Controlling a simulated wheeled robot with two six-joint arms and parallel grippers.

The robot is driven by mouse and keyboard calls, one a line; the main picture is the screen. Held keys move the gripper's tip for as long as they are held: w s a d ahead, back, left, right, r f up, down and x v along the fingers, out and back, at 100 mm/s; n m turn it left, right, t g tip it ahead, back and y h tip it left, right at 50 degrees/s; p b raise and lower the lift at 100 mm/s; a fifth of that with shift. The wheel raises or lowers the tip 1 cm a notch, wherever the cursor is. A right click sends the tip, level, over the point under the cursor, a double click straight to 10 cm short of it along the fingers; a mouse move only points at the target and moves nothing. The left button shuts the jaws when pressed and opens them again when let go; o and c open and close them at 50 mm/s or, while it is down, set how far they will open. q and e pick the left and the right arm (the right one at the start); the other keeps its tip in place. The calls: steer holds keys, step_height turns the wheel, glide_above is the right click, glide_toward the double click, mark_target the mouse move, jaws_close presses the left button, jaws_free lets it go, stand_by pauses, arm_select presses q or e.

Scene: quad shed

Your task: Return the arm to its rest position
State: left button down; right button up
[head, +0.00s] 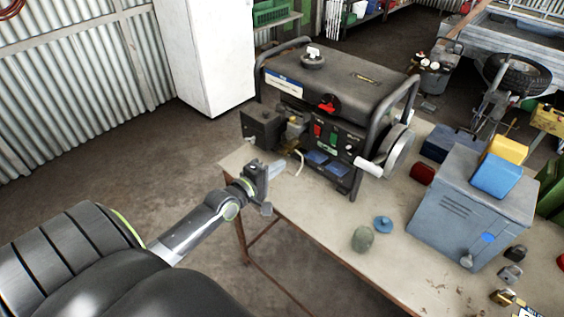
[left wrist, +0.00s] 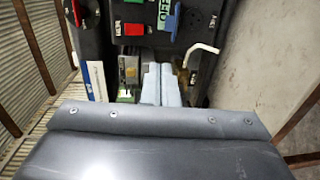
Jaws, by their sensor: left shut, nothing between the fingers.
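My left arm reaches in from the lower left in the head view. Its gripper (head: 276,168) is shut and empty, beside the front left corner of the generator and above the table's left edge. In the left wrist view the two pale fingers (left wrist: 161,84) lie together in front of the generator's panel. The generator (head: 335,95) is a dark unit in a tube frame, with a red knob, green and red switches and blue socket covers. I cannot tell whether the fingers touch it. My right gripper is in neither view.
The generator stands on a worn table (head: 330,220). A grey-blue metal box (head: 465,220) stands right of it, with a blue and yellow item on top. A round greenish object (head: 362,239), a blue disc (head: 383,224) and padlocks (head: 510,273) lie on the table. A white cabinet (head: 208,55) stands behind.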

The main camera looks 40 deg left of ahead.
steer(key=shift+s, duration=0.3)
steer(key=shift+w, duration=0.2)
arm_select(q)
steer(key=s+a+f+m+g+y+b, duration=0.1)
steer(key=s+f+m+g, duration=0.3)
steer(key=f, duration=0.7)
steer(key=s+a+f+m+g+y, duration=0.1)
steer(key=s+f, duration=0.5)
steer(key=f, duration=0.4)
steer(key=s+a+f+m+g+y+b, duration=0.1)
steer(key=s+f+m+g, duration=0.3)
steer(key=f, duration=0.7)
steer(key=s+d+f+m+g, duration=0.2)
steer(key=s+f, duration=0.4)
steer(key=s, duration=0.4)
steer(key=s+d+f+m+g, duration=0.2)
steer(key=s+d+f, duration=0.3)
steer(key=s, duration=0.5)
steer(key=s+d+f+m+g+b, duration=0.1)
steer(key=s+d+f+m+g, duration=0.1)
steer(key=s+f, duration=0.5)
steer(key=s+d+m, duration=0.1)
steer(key=s, duration=0.2)
steer(key=shift+d+f+m+g+h, duration=0.25)
steer(key=shift+d+m+g+h, duration=0.05)
steer(key=shift+d+g, duration=0.1)
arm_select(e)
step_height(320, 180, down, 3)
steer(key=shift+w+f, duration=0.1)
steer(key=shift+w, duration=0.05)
